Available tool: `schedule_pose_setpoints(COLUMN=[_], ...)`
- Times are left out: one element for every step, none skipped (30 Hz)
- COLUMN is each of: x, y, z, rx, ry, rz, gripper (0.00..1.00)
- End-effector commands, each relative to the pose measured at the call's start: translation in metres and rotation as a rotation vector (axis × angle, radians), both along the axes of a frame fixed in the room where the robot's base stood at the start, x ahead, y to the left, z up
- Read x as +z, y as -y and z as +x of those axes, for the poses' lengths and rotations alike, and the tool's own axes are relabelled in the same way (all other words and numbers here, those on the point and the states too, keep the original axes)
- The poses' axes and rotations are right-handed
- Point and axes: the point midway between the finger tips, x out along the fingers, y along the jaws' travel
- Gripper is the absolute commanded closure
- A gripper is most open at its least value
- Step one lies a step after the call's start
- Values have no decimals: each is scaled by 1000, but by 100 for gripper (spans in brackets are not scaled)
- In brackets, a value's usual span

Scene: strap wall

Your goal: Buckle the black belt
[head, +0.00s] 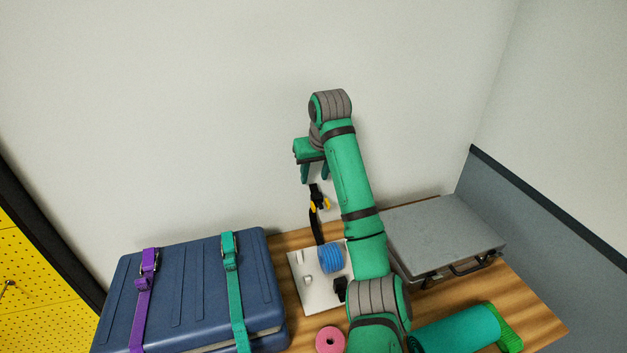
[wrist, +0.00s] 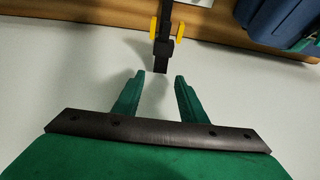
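The black belt (head: 316,224) rises from behind a white board (head: 309,300). Its upper end carries a black piece with yellow side tabs (head: 319,203). My gripper (head: 315,179) is above that end, fingers pointing down, open and empty. In the wrist view my gripper (wrist: 160,76) has its two green fingers apart. The belt's black end (wrist: 162,68) lies just beyond and roughly between the fingertips, and I cannot see it touching either. A black block (head: 340,289), perhaps the other buckle part, sits at the board's right edge, close to my arm.
A blue ribbed roll (head: 330,258) sits on the board. A blue suitcase (head: 190,285) with purple and green straps stands left. A grey case (head: 445,235) and a green roll (head: 455,329) are right. A pink ring (head: 330,340) is in front. The wall is behind.

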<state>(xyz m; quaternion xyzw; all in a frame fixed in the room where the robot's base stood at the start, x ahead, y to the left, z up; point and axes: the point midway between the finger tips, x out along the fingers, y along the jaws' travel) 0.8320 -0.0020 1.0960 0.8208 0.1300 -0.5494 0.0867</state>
Motion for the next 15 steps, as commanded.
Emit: schedule_pose_setpoints(x=[-8,-13,-17,-20,-23,-26,-28,-29,-31,-32,-33,-33,-34,-34,-34], y=[0,0,-1,-2,-2,-3,-3,-3,-5,-5,-5,-6,-6,-6,-6], z=[3,4,6,7,9,10,11,11,12,13,13,13,13,13,13], rx=[-2,-2,-1,-1,-1,0,0,0,1,1,1,1,2,2,2], ry=[-2,-2,-2,-1,-1,-1,-1,-1,0,0,0,1,1,1,1], rz=[0,0,1,1,0,0,0,0,0,0,0,0,0,0,0], gripper=[62,62,62,62,62,62,62,62,62,62,62,62,62,62,62])
